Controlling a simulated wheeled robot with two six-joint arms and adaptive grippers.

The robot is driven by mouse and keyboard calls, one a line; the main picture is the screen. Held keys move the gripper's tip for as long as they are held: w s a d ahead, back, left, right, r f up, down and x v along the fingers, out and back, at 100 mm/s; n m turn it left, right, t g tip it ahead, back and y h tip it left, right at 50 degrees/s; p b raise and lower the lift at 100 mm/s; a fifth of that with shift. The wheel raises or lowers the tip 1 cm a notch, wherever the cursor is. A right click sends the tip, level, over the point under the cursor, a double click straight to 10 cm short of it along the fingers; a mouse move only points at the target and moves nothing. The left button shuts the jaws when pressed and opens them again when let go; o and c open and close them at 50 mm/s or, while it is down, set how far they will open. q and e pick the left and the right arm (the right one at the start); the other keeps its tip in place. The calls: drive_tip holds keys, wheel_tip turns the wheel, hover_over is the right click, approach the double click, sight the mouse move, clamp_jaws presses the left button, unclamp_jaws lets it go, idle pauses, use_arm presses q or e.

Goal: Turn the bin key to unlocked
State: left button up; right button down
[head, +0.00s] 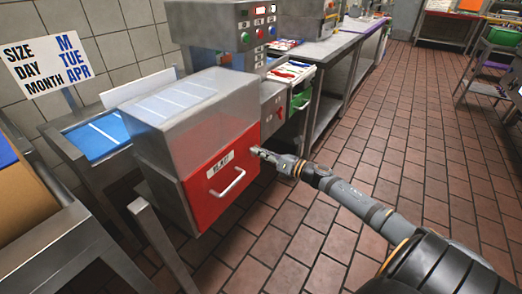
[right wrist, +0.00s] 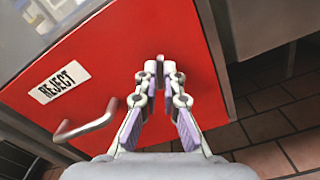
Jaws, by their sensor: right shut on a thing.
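The reject bin (head: 205,190) has a red front with a white label and a metal bar handle. Its red front fills much of the right wrist view (right wrist: 80,120), where the label reads REJECT. My right gripper (head: 258,151) reaches the upper right part of the red front. In the right wrist view the gripper (right wrist: 160,76) is shut on the small grey bin key (right wrist: 160,61), which shows between the fingertips. Most of the key is hidden by the fingers, and I cannot tell which way it is turned. My left gripper is out of view.
The bin handle (right wrist: 86,122) is left of the right gripper. A grey machine housing (head: 185,97) stands above the bin. A metal post (head: 160,240) rises in front. A control panel (head: 258,25) stands behind. Open tiled floor (head: 400,140) lies to the right.

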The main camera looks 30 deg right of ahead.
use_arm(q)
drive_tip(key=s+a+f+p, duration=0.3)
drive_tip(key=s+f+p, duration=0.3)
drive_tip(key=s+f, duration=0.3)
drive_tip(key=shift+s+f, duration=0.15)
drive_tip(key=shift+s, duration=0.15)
use_arm(e)
drive_tip(key=shift+d+f+m, duration=0.1)
drive_tip(key=shift+m, duration=3)
drive_tip(key=shift+d+f+m, duration=0.1)
drive_tip(key=shift+m, duration=3)
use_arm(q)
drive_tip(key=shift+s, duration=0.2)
use_arm(e)
drive_tip(key=c, duration=1.5)
unclamp_jaws()
